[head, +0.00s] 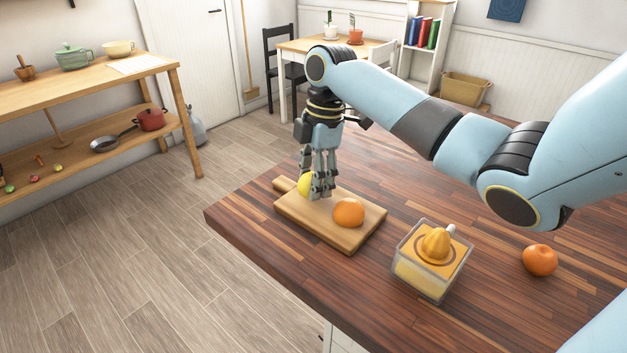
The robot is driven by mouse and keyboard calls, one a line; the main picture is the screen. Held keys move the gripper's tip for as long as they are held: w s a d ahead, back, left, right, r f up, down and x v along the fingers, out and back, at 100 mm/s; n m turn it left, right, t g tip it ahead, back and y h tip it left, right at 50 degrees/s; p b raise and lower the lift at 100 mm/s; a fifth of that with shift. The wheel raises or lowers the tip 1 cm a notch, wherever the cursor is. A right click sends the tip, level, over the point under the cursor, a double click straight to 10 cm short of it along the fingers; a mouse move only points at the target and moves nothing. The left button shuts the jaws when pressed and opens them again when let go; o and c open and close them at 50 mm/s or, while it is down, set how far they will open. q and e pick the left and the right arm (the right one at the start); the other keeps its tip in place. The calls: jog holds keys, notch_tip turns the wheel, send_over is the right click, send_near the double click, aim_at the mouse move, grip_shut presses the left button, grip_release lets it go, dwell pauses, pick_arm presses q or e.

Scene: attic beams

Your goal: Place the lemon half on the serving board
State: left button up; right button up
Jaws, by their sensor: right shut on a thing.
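The serving board (340,236) is a light wooden board with a handle, lying on the dark wooden counter. My right gripper (319,190) points down over the board's far left part, shut on the yellow lemon half (304,184). The fingers hide part of the lemon half; it is at or just above the board, and I cannot tell whether it touches. An orange fruit (348,212) sits on the board, just right of the gripper. My left gripper is not in view.
A citrus juicer (433,262) with a clear square container stands right of the board. Another orange fruit (540,260) lies farther right on the counter (300,268). The counter's left edge is close to the board. A wooden shelf table (90,84) stands at the left.

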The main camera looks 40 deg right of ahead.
jog(key=shift+f, duration=0.85)
jog(key=o, duration=1.1)
jog(key=shift+f, duration=0.1)
jog(key=r, duration=0.4)
jog(key=d+r, duration=0.1)
jog(key=r, duration=0.3)
jog(key=r+b, duration=0.1)
jog(key=r, duration=0.3)
jog(key=shift+s+d+r, duration=0.1)
jog(key=shift+s+d, duration=0.15)
jog(key=shift+d, duration=0.1)
